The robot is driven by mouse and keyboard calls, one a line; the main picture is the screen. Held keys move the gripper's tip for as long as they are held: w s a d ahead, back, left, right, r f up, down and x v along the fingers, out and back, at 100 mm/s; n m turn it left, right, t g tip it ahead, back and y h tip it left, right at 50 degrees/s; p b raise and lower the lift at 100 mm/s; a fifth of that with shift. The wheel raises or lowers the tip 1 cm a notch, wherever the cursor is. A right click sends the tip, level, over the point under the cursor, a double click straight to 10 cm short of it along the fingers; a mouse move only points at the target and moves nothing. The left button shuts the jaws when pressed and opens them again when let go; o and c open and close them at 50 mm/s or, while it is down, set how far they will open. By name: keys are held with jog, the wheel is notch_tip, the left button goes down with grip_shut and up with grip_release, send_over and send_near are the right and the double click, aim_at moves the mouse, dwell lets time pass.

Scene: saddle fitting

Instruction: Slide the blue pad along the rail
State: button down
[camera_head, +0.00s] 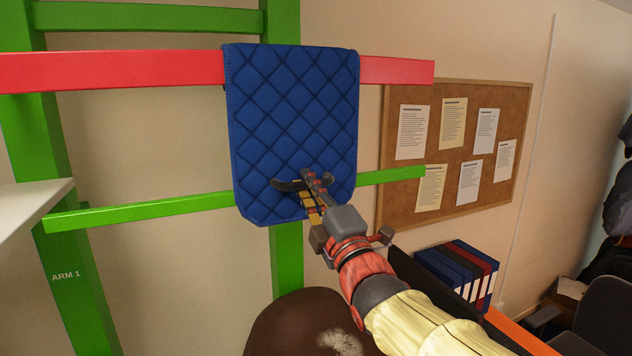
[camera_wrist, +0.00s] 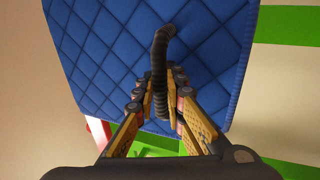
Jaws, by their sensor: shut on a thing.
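The blue quilted pad (camera_head: 290,110) hangs over the red rail (camera_head: 110,70), towards the rail's right end. A short stretch of bare rail shows to its right. The pad's front flap hangs down in front of a lower green bar; its back side is hidden. A dark curved handle (camera_head: 283,185) sits low on the flap. My gripper (camera_head: 312,190) is at this handle, coming from the lower right. In the wrist view the handle (camera_wrist: 160,60) runs between the fingers (camera_wrist: 158,105), which are closed on it, with the pad (camera_wrist: 105,50) behind.
Green posts (camera_head: 55,180) and the lower green bar (camera_head: 140,209) frame the rack. A white slab (camera_head: 40,205) juts in at left. A brown rounded object (camera_head: 300,325) is below the pad. A cork board (camera_head: 400,180), binders (camera_head: 455,270) and a chair (camera_head: 605,310) are at right.

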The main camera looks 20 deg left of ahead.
jog(key=shift+s+a+r+p, duration=0.1)
jog(key=shift+s+a+p, duration=0.75)
jog(key=shift+s+a, duration=0.5)
jog(key=shift+s+a+p, duration=0.8)
jog(key=shift+s+a, duration=0.35)
jog(key=shift+s, duration=0.45)
jog(key=shift+s+a+r+p, duration=0.1)
jog(key=shift+s+a+p, duration=0.75)
jog(key=shift+s+a, duration=0.5)
jog(key=shift+s+a+f+b, duration=0.1)
jog(key=shift+s+a+b, duration=0.1)
jog(key=shift+s+a, duration=0.35)
jog(key=shift+s+a+f+b, duration=0.1)
jog(key=shift+s+a+b, duration=0.2)
jog(key=shift+s, duration=0.4)
jog(key=shift+s+a+r, duration=0.1)
jog(key=shift+s+a, duration=1.75)
jog(key=shift+s, duration=0.3)
jog(key=shift+s+a+p, duration=0.65)
jog(key=shift+s+a, duration=0.9)
jog(key=shift+s, duration=0.25)
jog(key=shift+s+a+p, duration=0.65)
jog(key=shift+s+a, duration=0.95)
jog(key=shift+s, duration=0.25)
jog(key=shift+s+a+p, duration=0.65)
jog(key=shift+s+a, duration=0.9)
jog(key=shift+s, duration=0.25)
jog(key=c, duration=1.8)
grip_release()
jog(key=shift+c, duration=0.2)
